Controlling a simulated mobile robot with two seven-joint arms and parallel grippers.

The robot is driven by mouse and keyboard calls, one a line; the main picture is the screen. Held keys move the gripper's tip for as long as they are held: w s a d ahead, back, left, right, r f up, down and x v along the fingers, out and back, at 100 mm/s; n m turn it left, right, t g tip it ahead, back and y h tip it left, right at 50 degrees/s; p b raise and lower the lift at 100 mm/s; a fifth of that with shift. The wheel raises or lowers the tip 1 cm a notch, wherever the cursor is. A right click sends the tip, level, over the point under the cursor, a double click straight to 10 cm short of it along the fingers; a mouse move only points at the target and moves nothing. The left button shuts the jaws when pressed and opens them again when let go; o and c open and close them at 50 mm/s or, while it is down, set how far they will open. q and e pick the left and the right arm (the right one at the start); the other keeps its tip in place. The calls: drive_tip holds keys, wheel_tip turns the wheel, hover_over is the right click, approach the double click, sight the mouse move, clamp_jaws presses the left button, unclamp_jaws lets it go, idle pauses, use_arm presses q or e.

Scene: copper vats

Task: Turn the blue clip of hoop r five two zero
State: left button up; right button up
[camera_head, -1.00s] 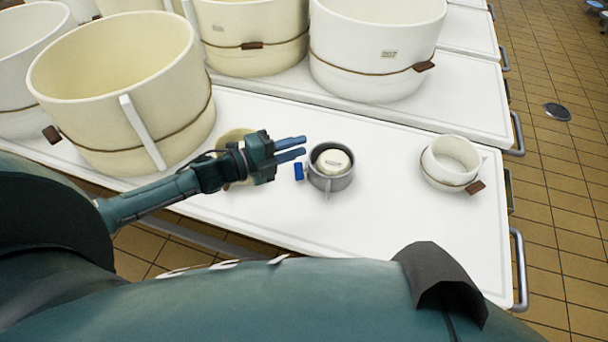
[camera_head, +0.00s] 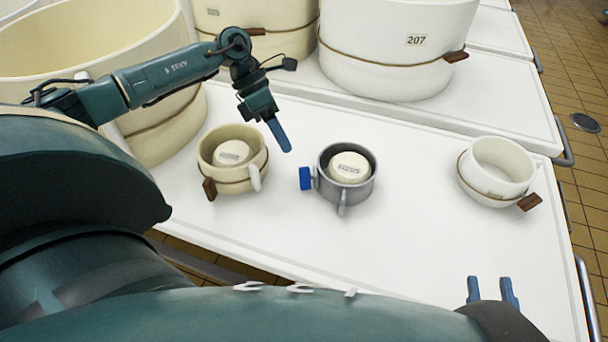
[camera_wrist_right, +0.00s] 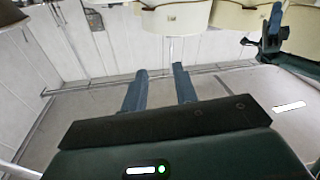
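A grey metal hoop (camera_head: 327,188) stands upright on the white table, with a cream round block (camera_head: 349,167) inside. Its blue clip (camera_head: 305,178) sticks out on its left side. The small label on the block is too small to read surely. My left gripper (camera_head: 279,136) points down above the table, up and left of the blue clip and apart from it. Only one of its fingers shows clearly, and nothing shows held. My right gripper (camera_head: 490,290) is low at the right with its two fingers apart and empty; it also shows in the right wrist view (camera_wrist_right: 160,80).
A cream hoop (camera_head: 235,183) with a brown clip and a block inside stands left of the grey hoop. A white hoop (camera_head: 498,172) with a brown clip stands at the right. Large vats, one marked 207 (camera_head: 395,60), stand behind. The white table (camera_head: 420,215) is clear between the hoops.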

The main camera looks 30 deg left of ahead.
sight(302, 178)
use_arm(q)
drive_tip(key=b+x, duration=0.1)
drive_tip(key=x, duration=0.8)
drive_tip(key=shift+f+b, duration=0.1)
drive_tip(key=shift+b, duration=0.25)
drive_tip(key=shift+c, duration=0.4)
clamp_jaws()
